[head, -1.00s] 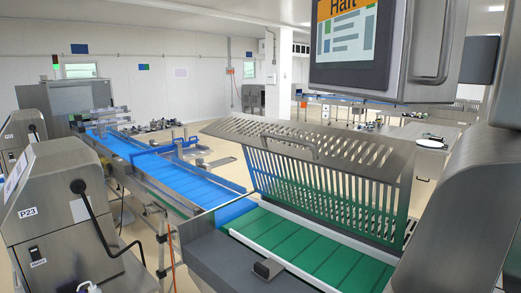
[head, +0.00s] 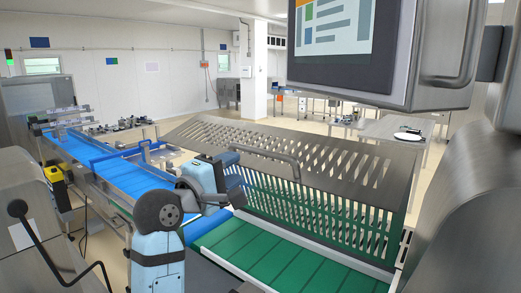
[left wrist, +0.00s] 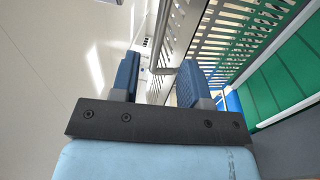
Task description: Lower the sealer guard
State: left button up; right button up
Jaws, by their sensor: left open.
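The sealer guard (head: 338,168) is a slotted steel cover, standing raised and tilted over the green belt in the head view. Its bent bar handle (head: 272,150) is on the near side. My left gripper (head: 238,184) is just left of the handle, with its fingers pointing towards it. In the left wrist view the two blue fingers (left wrist: 158,72) are apart. The handle (left wrist: 165,71) shows between and beyond the fingertips, and the guard (left wrist: 182,32) is behind it. I cannot tell whether a finger touches the handle. My right gripper is not in view.
The green belt (head: 262,250) with white side rails runs beneath the guard. A blue conveyor (head: 100,175) lies to the left. A screen on a steel housing (head: 430,60) hangs above right. A steel machine body (head: 455,200) closes the right side.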

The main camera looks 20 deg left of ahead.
aim_at(259, 153)
pick_arm(q)
jog(key=p+x, duration=0.2)
jog(key=x, duration=0.7)
jog(key=shift+w+d, duration=0.1)
jog(key=shift+w, duration=0.15)
jog(key=shift+w+d, duration=0.15)
jog(key=shift+w, duration=0.2)
jog(key=shift+c, duration=0.2)
grip_shut()
